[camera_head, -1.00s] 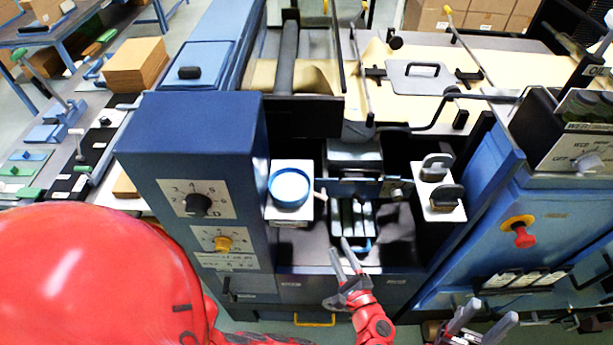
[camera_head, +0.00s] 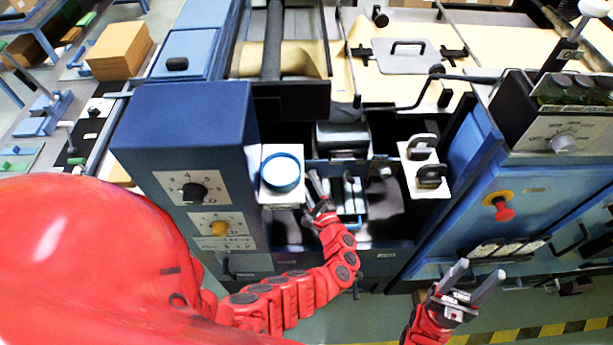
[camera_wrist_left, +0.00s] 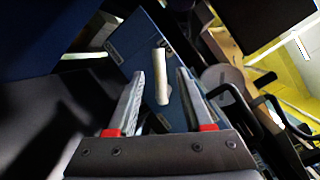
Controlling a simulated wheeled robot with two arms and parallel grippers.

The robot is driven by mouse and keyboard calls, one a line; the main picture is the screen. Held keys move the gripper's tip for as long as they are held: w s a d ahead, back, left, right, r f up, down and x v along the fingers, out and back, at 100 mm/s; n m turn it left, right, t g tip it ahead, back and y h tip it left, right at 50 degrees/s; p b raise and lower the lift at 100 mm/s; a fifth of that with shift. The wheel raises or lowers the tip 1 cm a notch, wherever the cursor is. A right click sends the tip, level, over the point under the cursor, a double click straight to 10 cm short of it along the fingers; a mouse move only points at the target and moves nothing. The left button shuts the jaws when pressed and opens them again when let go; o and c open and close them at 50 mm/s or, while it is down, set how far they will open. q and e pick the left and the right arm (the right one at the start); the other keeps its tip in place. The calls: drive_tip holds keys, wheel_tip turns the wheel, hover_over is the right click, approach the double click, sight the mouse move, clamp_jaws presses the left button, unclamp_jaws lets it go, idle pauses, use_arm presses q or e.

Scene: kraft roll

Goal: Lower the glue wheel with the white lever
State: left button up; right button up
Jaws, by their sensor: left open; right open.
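The white lever (camera_wrist_left: 162,78) shows in the left wrist view as a short cream rod on a blue plate. It appears between the two fingers of my left gripper (camera_wrist_left: 158,84), which is open and not closed on it. I cannot tell whether either finger touches it. In the head view my left gripper (camera_head: 313,180) is inside the machine's front bay, just right of the blue round pot, and hides the lever. My right gripper (camera_head: 482,268) is open and empty in front of the machine at the right. I cannot make out the glue wheel for certain.
The blue round pot (camera_head: 281,173) sits on a white block left of the bay. A dial cabinet (camera_head: 185,150) stands further left. Black handles on a white block (camera_head: 428,170) flank the bay's right. A red stop button (camera_head: 503,209) is on the right panel.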

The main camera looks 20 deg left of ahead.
use_arm(q)
drive_tip(key=shift+x, duration=1.15)
clamp_jaws()
idle(0.7)
